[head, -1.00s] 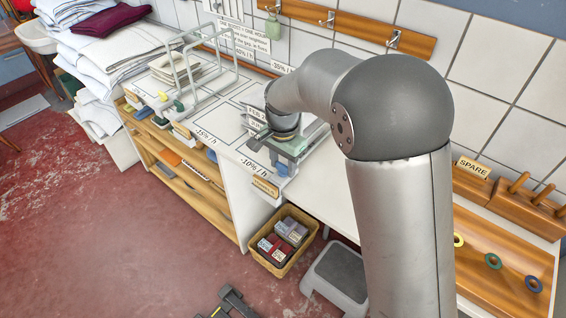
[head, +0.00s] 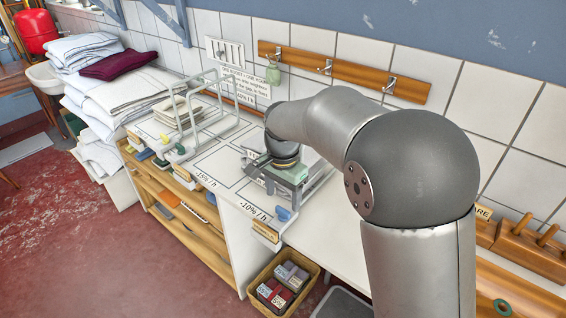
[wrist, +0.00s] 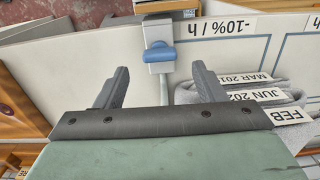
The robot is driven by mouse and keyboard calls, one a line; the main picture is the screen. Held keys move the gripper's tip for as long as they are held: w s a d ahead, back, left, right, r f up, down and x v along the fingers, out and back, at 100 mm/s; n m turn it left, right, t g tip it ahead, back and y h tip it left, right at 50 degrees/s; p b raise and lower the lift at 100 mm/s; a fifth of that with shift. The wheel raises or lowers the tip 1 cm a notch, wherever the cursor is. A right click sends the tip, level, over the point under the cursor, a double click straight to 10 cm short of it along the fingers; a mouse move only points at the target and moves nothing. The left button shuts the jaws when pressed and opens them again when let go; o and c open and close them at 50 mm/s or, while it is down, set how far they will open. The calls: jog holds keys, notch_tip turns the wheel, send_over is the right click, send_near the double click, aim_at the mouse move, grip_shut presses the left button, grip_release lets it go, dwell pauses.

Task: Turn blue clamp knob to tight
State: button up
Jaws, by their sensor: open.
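The blue clamp knob (wrist: 160,52) sits on a pale clamp block at the front edge of the white table, by the "-10% / h" label. It also shows in the head view (head: 283,214). In the wrist view its handle lies crosswise, and a light stem runs from the block towards me. My gripper (wrist: 161,72) is open, with its two dark fingers spread to the left and right of the knob in that picture. No contact is visible.
Grey folded cloths with month tags (wrist: 258,95) lie near the right finger. A wire rack (head: 208,100) stands further left on the table (head: 335,235). A basket of small boxes (head: 283,284) is on the floor below. Hooks line the tiled wall behind.

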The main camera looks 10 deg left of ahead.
aim_at(283, 209)
notch_tip(283, 209, up, 12)
jog(key=shift+r, duration=0.25)
jog(key=s+d+f+n, duration=0.15)
jog(key=s+d, duration=0.25)
jog(key=d, duration=0.5)
jog(key=s+d+f+n, duration=0.1)
jog(key=s+d+f, duration=0.3)
jog(key=d, duration=0.6)
jog(key=s+d+f+n, duration=0.1)
jog(key=s+d+f, duration=0.2)
jog(key=s, duration=0.4)
jog(key=s+d+f+n, duration=0.2)
jog(key=s+d+f, duration=0.1)
jog(key=s+d, duration=0.2)
jog(key=shift+s+d+f, duration=0.35)
jog(key=shift+s+d, duration=0.05)
jog(key=shift+s, duration=0.7)
